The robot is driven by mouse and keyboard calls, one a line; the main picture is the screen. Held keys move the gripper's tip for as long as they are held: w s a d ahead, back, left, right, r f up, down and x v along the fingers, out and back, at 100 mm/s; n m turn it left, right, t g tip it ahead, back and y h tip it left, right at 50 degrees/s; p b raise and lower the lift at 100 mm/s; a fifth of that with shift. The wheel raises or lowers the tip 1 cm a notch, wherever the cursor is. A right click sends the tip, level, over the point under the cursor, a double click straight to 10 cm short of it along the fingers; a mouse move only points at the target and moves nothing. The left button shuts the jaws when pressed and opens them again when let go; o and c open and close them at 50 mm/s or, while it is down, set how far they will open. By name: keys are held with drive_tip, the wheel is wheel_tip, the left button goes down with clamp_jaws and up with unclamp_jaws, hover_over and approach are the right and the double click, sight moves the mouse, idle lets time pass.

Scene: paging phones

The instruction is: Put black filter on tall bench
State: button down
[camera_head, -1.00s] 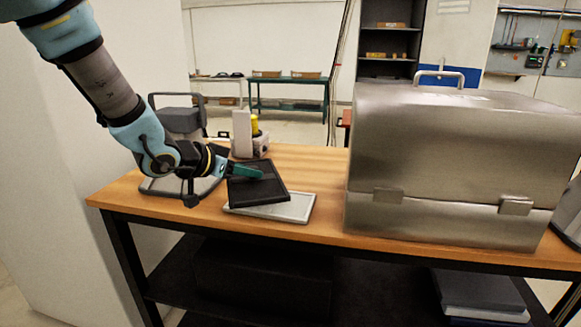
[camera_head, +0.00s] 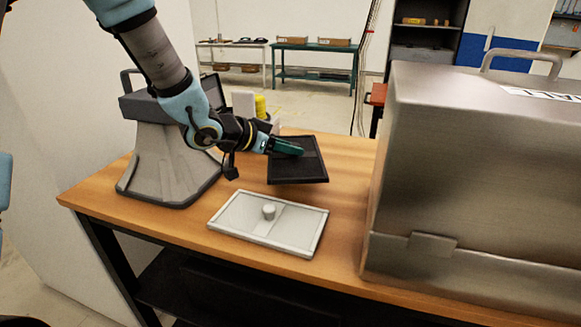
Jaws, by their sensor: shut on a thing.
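The black filter (camera_head: 297,169) is a flat dark rectangular panel in the middle of the head view. My gripper (camera_head: 286,147) is shut on its upper part and holds it tilted, raised above the wooden bench (camera_head: 345,210). The filter is apart from the pale tray-like plate (camera_head: 245,220) that lies on the bench in front of it. My fingers hide a small part of the filter. Which bench is the tall one cannot be told for sure; a green table (camera_head: 313,61) stands far behind.
A large metal case (camera_head: 470,150) fills the right side of the bench. A grey device with a handle (camera_head: 165,145) stands at the left. A yellow-topped item (camera_head: 261,106) is behind my gripper. A white table (camera_head: 232,52) and dark shelf (camera_head: 422,40) stand at the back.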

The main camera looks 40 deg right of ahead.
sight(287, 165)
drive_tip(key=shift+f+p, duration=0.3)
drive_tip(key=shift+f, duration=2.15)
drive_tip(key=shift+f, duration=0.1)
drive_tip(key=shift+f, duration=0.15)
drive_tip(key=c, duration=0.6)
unclamp_jaws()
drive_tip(key=shift+r, duration=0.2)
drive_tip(key=shift+a+r, duration=0.15)
drive_tip(key=shift+a, duration=0.15)
drive_tip(key=b+v, duration=0.1)
drive_tip(key=v, duration=1)
drive_tip(key=shift+s+a+r, duration=0.1)
drive_tip(key=shift+a, duration=0.1)
